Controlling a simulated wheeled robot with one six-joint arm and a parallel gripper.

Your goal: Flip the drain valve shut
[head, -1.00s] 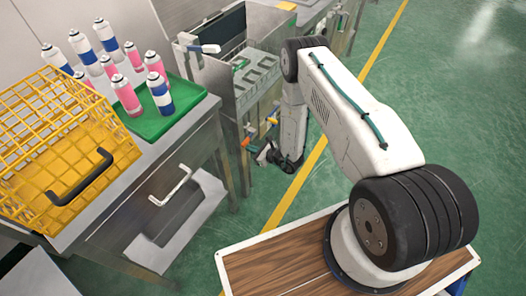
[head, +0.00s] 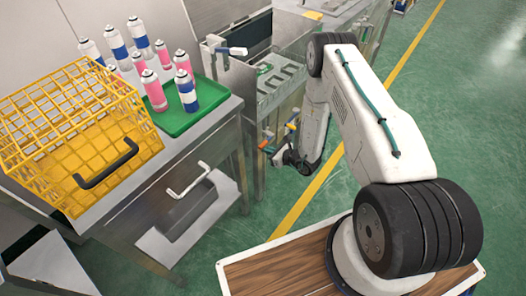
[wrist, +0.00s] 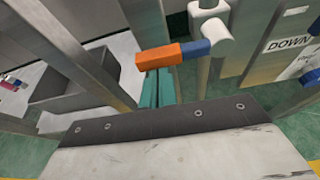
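The drain valve's lever (wrist: 175,52) has an orange end and a blue part, in the wrist view at top centre. It sticks out sideways to the left from a white pipe fitting (wrist: 208,22). In the head view its orange end (head: 264,143) shows beside the sink-like steel unit. My gripper (wrist: 157,80) has two teal fingers side by side, close together with only a thin dark line between. Their tips lie just below the orange end in the picture; whether they touch it I cannot tell. In the head view my gripper (head: 279,155) is small and partly hidden.
Steel table legs (wrist: 75,65) and a grey bin (wrist: 70,88) stand to the left. A label reading DOWN (wrist: 290,42) is at right. A yellow basket (head: 80,140) and green tray (head: 205,118) are on the table.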

